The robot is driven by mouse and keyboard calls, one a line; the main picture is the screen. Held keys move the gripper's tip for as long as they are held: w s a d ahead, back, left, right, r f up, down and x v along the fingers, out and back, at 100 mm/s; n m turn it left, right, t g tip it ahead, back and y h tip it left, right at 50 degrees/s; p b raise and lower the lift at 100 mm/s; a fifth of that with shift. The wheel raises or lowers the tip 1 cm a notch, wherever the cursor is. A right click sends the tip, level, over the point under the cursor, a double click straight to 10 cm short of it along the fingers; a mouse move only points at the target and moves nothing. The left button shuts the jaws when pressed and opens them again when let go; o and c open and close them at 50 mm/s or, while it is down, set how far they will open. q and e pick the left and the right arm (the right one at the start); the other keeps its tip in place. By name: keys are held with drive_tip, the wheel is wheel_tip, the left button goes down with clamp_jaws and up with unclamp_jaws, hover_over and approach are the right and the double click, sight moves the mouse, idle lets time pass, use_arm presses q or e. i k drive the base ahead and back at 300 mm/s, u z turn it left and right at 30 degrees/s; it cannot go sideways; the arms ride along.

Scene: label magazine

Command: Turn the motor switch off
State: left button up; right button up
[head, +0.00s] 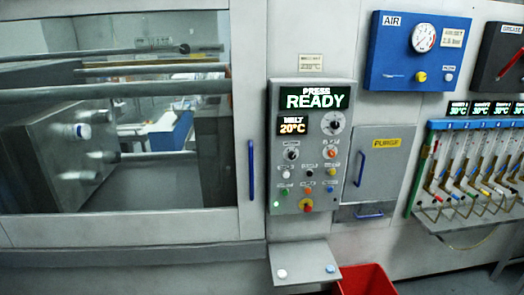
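A grey control panel (271,130) stands right of the machine window in the head view. Its upper screen (315,98) reads PRESS READY, and a smaller screen (293,126) reads MELT 20°C. A round dial (333,123) sits right of the small screen. Below are a dark knob (291,154), a red-orange control (331,153) and several small coloured buttons. A red mushroom button on yellow (307,205) is at the bottom, with a lit lamp (276,204) to its left. The labels are too small to read, so I cannot tell which control is the motor switch. Neither gripper is in view.
A sliding window door with a blue handle (251,170) is at left. A PURGE box (387,168) and blue AIR panel (416,50) are at right. A small shelf (305,262) with two buttons juts out below the panel, beside a red bin (366,279).

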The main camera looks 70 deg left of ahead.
sight(291, 155)
drive_tip(key=u, duration=1.9)
drive_tip(key=k, duration=0.55)
drive_tip(key=u, duration=1.05)
drive_tip(key=i, duration=0.65)
drive_tip(key=u, duration=0.6)
drive_tip(key=i, duration=0.75)
drive_tip(key=z, duration=0.3)
